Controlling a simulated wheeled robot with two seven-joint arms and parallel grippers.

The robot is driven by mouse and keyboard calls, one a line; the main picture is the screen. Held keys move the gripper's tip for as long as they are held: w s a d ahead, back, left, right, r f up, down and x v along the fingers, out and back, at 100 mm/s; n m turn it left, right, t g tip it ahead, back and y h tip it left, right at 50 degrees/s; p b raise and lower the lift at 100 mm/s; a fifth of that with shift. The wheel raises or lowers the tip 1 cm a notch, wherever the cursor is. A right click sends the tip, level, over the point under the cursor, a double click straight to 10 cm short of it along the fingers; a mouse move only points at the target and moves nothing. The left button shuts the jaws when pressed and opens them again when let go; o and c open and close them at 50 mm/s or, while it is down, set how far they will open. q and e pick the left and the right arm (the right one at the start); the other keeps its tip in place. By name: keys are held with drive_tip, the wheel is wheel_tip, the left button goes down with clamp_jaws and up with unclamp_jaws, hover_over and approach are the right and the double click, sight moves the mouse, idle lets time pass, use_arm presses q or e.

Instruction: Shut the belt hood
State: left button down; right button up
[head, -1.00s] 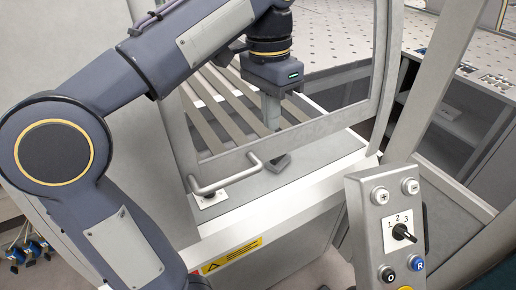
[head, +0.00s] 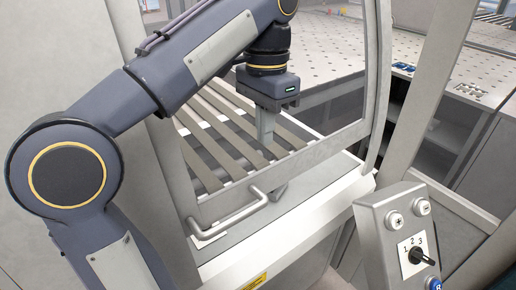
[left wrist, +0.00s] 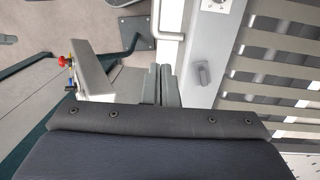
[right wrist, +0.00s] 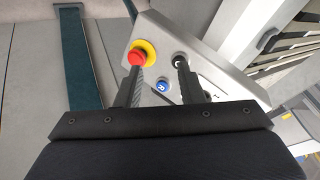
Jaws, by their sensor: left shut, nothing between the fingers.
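The belt hood is a pale metal frame around a clear pane (head: 318,142), with a bent bar handle (head: 230,216) at its lower left. Its lower edge hangs over the pale ledge, and I cannot tell the gap between them. The handle also shows in the left wrist view (left wrist: 168,36). My left gripper (head: 266,138) points down, shut and empty, above and behind the handle in the head view. In the left wrist view its fingertips (left wrist: 160,72) are close together, apart from the handle. My right gripper (right wrist: 157,78) is open and empty by the control box, outside the head view.
A small grey latch (left wrist: 201,74) sits on the ledge. Slatted belts (head: 215,130) lie behind the pane.

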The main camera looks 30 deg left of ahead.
use_arm(q)
drive_tip(key=b, duration=0.5)
hover_over(265, 196)
drive_tip(key=f, duration=0.7)
drive_tip(key=shift+w+a+f, duration=0.15)
drive_tip(key=shift+w+a, duration=0.1)
drive_tip(key=shift+a, duration=0.05)
drive_tip(key=f, duration=0.3)
drive_tip(key=shift+s+d+f, duration=0.2)
drive_tip(key=shift+f, duration=0.95)
